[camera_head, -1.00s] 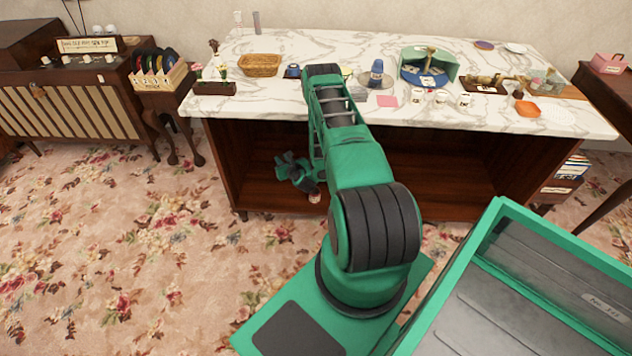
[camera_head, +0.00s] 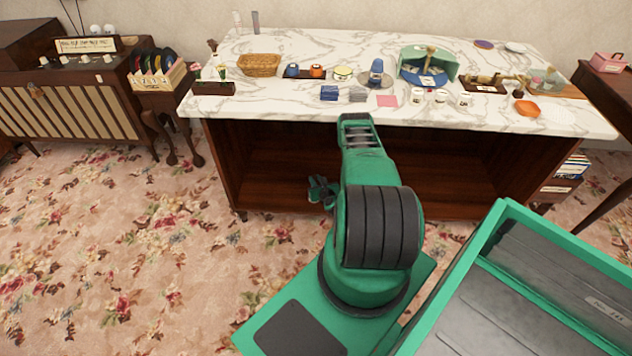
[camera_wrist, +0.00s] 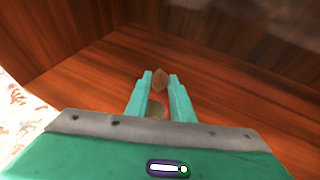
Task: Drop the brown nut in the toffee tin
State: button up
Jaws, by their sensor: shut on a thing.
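My gripper (camera_wrist: 160,76) shows its two green fingers in the wrist view, shut on a small brown nut (camera_wrist: 160,81) between the tips. A second rounded brownish patch shows nearer the palm, and I cannot tell what it is. In the head view my gripper (camera_head: 322,190) is low, in front of the wooden unit's open shelf, and the nut is not visible there. I cannot pick out the toffee tin for certain. A small round pale yellow tin (camera_head: 342,73) stands on the marble top, well above and behind my gripper.
The marble-topped unit (camera_head: 270,108) holds a wicker basket (camera_head: 259,65), an orange dish (camera_head: 527,108), a green curved stand (camera_head: 440,62) and several cups. Its dark shelf (camera_wrist: 95,75) looks empty around my fingers. Flowered carpet lies open at left.

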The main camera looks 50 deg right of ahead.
jog(key=shift+s+a+f, duration=0.1)
jog(key=shift+f, duration=2.9)
jog(key=shift+s, duration=0.1)
jog(key=o, duration=1.1)
